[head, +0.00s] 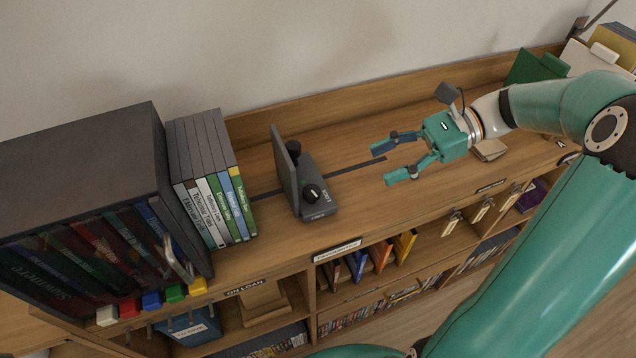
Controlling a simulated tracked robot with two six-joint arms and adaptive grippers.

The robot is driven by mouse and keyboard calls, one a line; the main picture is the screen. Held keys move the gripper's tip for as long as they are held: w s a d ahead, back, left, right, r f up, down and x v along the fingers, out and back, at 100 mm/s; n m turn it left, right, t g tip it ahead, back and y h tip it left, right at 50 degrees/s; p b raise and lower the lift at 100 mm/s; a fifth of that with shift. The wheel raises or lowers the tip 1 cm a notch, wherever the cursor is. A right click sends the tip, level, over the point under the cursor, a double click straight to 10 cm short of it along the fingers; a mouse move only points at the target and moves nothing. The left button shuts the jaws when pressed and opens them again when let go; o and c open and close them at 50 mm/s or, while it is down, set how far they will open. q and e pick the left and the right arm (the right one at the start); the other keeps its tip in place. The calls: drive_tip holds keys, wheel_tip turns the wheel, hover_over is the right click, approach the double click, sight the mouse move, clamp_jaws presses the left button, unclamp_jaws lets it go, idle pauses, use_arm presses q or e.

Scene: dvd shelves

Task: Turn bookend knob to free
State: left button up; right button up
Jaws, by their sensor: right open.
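The dark grey bookend (286,178) stands upright on the wooden shelf top, on a dark rail slot (353,167). Its black round knob (312,193) sits on the base, with a light pointer mark and small lettering beside it that I cannot read fully. A row of DVD cases (211,177) stands to its left, with a gap between. My right gripper (382,164) is open and empty, to the right of the bookend and apart from it, with its fingers pointing left towards it. My left gripper is not in view.
A dark cabinet (80,165) with a clear front stands at the left, with coloured blocks (152,300) along its front edge. Green and white folders (540,66) and a small tan item (489,150) are at the right. The shelf top between bookend and gripper is clear.

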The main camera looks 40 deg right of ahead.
sight(315, 190)
drive_tip(key=x, duration=1.1)
drive_tip(key=shift+w+a+f, duration=0.15)
drive_tip(key=shift+w+f, duration=0.15)
drive_tip(key=shift+w, duration=0.15)
drive_tip(key=shift+w+a+f, duration=0.3)
drive_tip(key=shift+a, duration=0.2)
clamp_jaws()
drive_tip(key=shift+s+a+m+t+h+b, duration=0.15)
drive_tip(key=shift+m+t+h+b, duration=0.15)
drive_tip(key=shift+m+t+h, duration=0.85)
drive_tip(key=shift+r+m+t+y, duration=0.1)
drive_tip(key=shift+m+t+y, duration=0.15)
drive_tip(key=shift+t, duration=0.1)
unclamp_jaws()
